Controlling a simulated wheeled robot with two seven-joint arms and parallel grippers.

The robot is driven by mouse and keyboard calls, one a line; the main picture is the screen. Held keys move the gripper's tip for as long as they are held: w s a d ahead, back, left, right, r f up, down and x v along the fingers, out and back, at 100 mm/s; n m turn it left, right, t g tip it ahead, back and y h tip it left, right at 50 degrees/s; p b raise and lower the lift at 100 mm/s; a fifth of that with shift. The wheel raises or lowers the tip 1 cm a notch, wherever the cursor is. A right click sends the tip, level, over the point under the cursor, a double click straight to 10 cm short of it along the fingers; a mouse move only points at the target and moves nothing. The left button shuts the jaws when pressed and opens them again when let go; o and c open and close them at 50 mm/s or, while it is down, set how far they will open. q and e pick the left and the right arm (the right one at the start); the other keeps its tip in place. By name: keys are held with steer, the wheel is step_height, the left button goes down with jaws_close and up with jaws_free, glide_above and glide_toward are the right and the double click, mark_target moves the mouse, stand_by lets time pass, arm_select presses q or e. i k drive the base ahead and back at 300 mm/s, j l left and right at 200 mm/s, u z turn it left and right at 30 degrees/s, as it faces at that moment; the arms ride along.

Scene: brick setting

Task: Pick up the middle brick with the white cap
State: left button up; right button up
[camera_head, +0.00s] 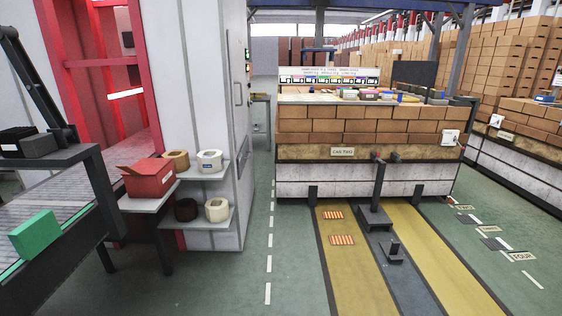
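Rows of orange-brown bricks (350,126) are stacked on a cart with a plate reading "CAN TWO" (342,152), in the middle right of the head view. Small coloured items (370,94) lie on top of the stack, too small to tell apart. I cannot make out which brick is the middle one with a white cap. A white square tag or box (449,138) is at the stack's right end. Neither of my grippers is in view.
A green block (35,236) lies on the conveyor (60,205). Dark posts (378,200) stand before the cart. Green floor (230,285) is clear in the centre-left foreground.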

mark_target(349, 95)
steer(key=i+z, duration=0.1)
steer(key=i, duration=0.85)
steer(key=i+z, duration=0.1)
steer(key=i, duration=0.8)
steer(key=i+j+z, duration=0.15)
steer(key=i, duration=0.8)
steer(key=i+l+u, duration=0.2)
steer(key=i, duration=0.25)
steer(key=i+l+u, duration=0.15)
steer(key=i, duration=0.25)
